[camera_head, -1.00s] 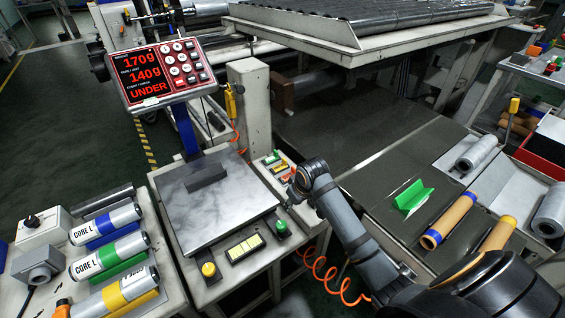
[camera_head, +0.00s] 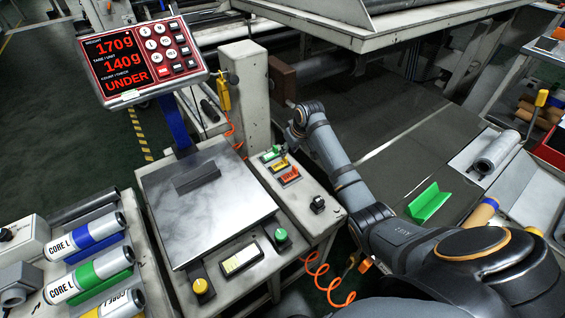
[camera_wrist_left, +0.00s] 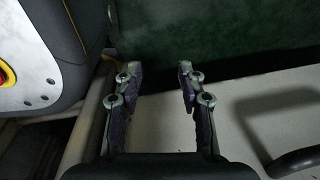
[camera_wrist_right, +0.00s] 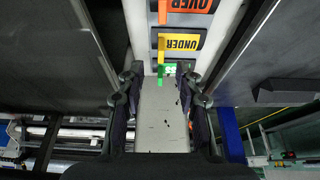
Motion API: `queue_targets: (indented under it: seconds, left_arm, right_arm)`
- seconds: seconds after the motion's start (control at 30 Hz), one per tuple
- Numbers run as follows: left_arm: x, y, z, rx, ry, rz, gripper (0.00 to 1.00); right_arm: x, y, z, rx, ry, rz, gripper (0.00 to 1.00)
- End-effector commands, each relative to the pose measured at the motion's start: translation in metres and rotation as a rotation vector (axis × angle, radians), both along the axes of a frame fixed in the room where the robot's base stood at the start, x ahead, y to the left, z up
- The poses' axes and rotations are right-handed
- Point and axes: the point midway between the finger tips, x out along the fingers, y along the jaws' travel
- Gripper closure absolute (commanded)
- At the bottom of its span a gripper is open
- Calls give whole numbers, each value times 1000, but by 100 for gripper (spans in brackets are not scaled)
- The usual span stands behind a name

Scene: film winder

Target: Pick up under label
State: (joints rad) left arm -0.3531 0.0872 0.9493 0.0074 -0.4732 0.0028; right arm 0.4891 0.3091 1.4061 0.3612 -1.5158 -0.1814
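The under label is a black-on-yellow plate reading UNDER with a yellow tab, in the right wrist view (camera_wrist_right: 180,42). It sits between the orange OVER label (camera_wrist_right: 188,6) and a green-tabbed label (camera_wrist_right: 168,69). In the head view the under label (camera_head: 281,164) stands in the row on the panel right of the scale. My right gripper (camera_wrist_right: 158,69) is open and empty, its fingertips either side of the green tab in that picture. In the head view its wrist is just beyond the row; the fingertips are hard to make out. My left gripper (camera_wrist_left: 157,75) is open and empty.
The scale display (camera_head: 140,60) reads 170g, 140g and UNDER. The scale plate (camera_head: 225,205) lies left of the labels. A beige post (camera_head: 243,90) stands left of my right wrist. Labelled cores (camera_head: 90,275) lie at lower left. A green angled piece (camera_head: 428,203) lies at right.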

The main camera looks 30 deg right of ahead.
Motion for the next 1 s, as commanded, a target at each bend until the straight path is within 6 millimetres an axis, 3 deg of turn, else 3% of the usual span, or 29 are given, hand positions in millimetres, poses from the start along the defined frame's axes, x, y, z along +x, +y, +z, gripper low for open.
queue_targets:
  seconds: [0.3,0.57,0.8,1.0]
  left_arm:
    - [25,-1,3,0,-14,-1,60]
    - [25,-2,5,0,-11,-1,60]
    - [26,-2,5,0,-12,-1,60]
    - [26,-2,5,0,-12,-1,60]
  right_arm:
    - [17,4,-45,1,2,-1,65]
    - [19,4,-46,-1,0,1,65]
    - [19,4,-46,0,1,0,98]
    - [19,4,-47,0,1,0,100]
